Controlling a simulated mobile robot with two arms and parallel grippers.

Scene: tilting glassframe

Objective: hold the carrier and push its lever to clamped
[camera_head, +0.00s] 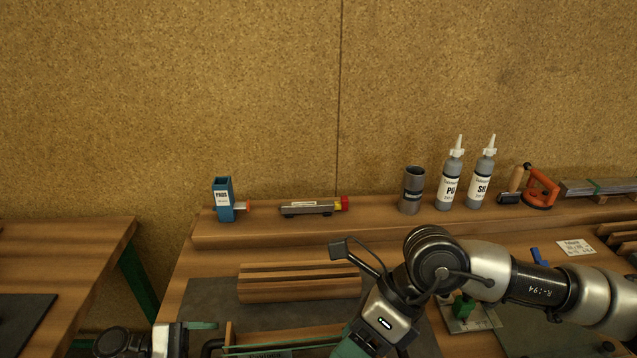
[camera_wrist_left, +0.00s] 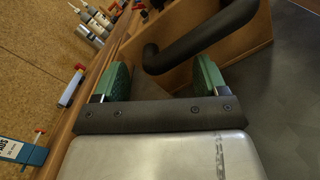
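A piece with a wooden edge, a green labelled bar and a bent black handle, which looks like the carrier (camera_head: 270,349), lies at the bottom edge of the head view, partly cut off. In the left wrist view its thick black handle (camera_wrist_left: 205,38) bends in front of a wooden board. My left gripper (camera_wrist_left: 162,78) is open, its green pads apart, with the handle's bent end between and just beyond them. I cannot tell if they touch. My right gripper (camera_head: 347,350) is right of the carrier; its fingers are mostly cut off. I cannot make out the lever's position.
A grooved wooden block (camera_head: 300,283) lies on the dark mat behind the carrier.

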